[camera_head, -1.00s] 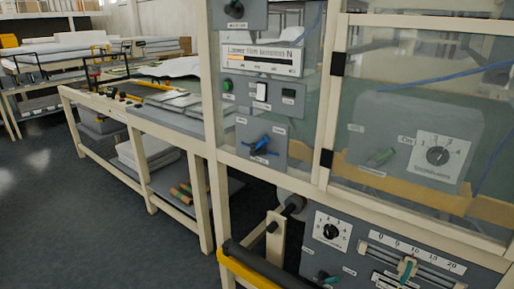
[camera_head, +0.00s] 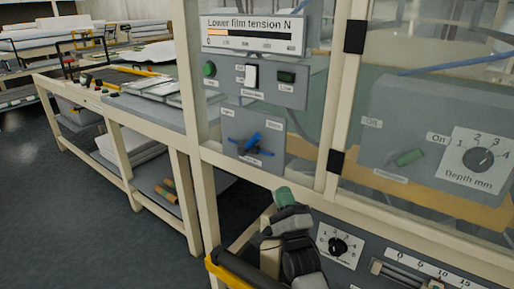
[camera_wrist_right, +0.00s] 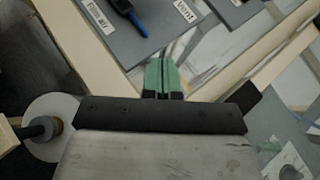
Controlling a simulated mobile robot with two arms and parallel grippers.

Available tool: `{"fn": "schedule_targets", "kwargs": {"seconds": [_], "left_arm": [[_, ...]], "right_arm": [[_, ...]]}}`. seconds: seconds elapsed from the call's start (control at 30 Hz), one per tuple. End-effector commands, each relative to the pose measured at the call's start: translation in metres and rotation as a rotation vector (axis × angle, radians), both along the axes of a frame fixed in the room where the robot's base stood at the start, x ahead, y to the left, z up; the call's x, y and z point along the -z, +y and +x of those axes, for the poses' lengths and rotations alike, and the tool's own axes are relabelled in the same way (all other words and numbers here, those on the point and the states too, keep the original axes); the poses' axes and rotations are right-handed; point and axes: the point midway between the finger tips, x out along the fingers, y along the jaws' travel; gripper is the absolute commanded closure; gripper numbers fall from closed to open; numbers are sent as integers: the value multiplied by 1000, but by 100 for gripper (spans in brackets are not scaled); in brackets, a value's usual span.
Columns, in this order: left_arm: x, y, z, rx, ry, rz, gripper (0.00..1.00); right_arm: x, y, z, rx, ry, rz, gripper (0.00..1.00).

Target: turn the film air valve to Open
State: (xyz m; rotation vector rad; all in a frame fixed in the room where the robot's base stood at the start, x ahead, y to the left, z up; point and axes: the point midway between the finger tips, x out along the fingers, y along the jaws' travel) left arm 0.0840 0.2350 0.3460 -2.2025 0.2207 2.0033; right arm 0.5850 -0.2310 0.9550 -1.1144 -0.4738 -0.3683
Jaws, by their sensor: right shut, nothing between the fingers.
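The film air valve (camera_head: 250,142) has a blue lever on a grey plate, below the switch panel on the machine's post. Small labels surround it, too small to read in the head view. In the right wrist view its dark hub with the blue lever (camera_wrist_right: 137,24) is at the top edge, between the labels "Film air" and "Vent". My right gripper (camera_head: 284,197) is below the plate and slightly right of it, apart from the lever. Its green fingertips (camera_wrist_right: 160,74) are shut and empty, pointing toward the plate. My left gripper is out of view.
A clear-paned door with cream frame (camera_head: 345,100) stands right of the valve. A depth dial (camera_head: 479,158) shows behind it. A lower panel with a dial (camera_head: 338,246) and slider is below. A yellow-edged dark roller bar (camera_head: 225,270) is in front, and a workbench (camera_head: 150,113) stands left.

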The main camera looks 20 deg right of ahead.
Motion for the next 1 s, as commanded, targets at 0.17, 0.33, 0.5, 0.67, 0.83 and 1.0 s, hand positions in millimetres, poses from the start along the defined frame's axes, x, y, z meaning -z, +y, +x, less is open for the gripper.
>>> {"fn": "schedule_targets", "kwargs": {"seconds": [0.17,0.33,0.5,0.67,0.83,1.0], "left_arm": [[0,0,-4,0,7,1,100],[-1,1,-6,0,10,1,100],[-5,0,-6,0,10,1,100],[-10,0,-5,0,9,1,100],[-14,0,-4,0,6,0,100],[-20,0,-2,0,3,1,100]], "right_arm": [[0,0,0,0,1,0,100],[-2,0,3,0,2,-2,100],[-15,-1,21,1,0,-2,100],[-33,-3,50,1,1,-1,100],[-52,-4,81,1,1,-1,100],[-69,9,96,0,3,0,100]]}}
